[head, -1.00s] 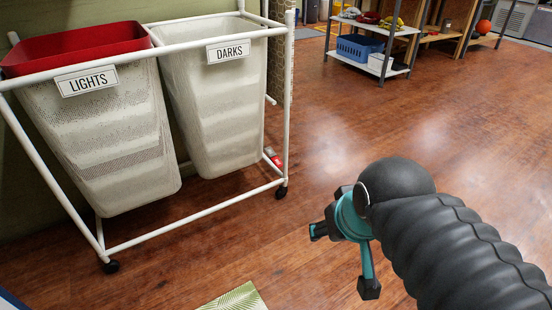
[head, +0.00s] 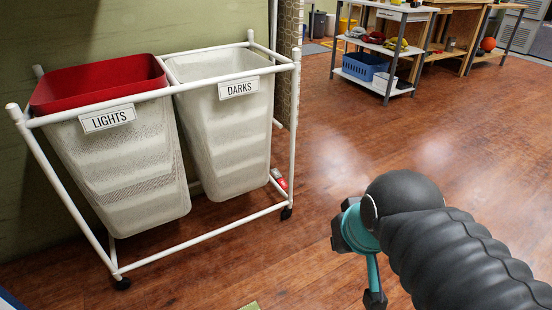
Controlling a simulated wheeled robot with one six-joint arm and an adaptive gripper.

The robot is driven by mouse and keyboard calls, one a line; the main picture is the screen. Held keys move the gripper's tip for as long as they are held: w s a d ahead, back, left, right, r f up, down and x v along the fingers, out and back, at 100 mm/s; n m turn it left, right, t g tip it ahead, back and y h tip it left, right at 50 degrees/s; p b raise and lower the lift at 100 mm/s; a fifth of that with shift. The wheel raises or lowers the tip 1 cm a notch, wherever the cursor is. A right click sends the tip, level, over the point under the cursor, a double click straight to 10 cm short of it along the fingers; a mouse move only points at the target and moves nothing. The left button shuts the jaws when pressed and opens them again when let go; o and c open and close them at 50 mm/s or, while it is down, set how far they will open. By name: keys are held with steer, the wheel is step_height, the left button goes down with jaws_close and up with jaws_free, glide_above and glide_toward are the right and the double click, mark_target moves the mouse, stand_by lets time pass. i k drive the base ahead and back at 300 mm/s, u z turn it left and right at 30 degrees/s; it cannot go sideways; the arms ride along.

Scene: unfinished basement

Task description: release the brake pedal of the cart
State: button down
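The cart is a white pipe frame (head: 205,239) on small black casters, at the left in the head view. It carries two pale hampers, one labelled LIGHTS (head: 125,180) with a red lining and one labelled DARKS (head: 232,135). A small red part (head: 280,182), perhaps the brake pedal, shows low at the cart's right end, near the right caster (head: 286,213). My gripper (head: 355,270) is at the lower right, over the floor and apart from the cart.
Open wooden floor (head: 320,160) lies between my gripper and the cart. A shelf unit (head: 378,86) with a blue crate (head: 364,67) stands at the back right. A green wall is behind the cart. A mat corner (head: 251,305) shows at the bottom edge.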

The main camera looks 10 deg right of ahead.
mark_target(275, 174)
steer(key=z, duration=0.85)
steer(key=i, duration=1.05)
steer(key=z, duration=0.7)
steer(key=i, duration=0.9)
steer(key=u, duration=1.1)
steer(key=i, duration=0.75)
steer(key=u, duration=0.75)
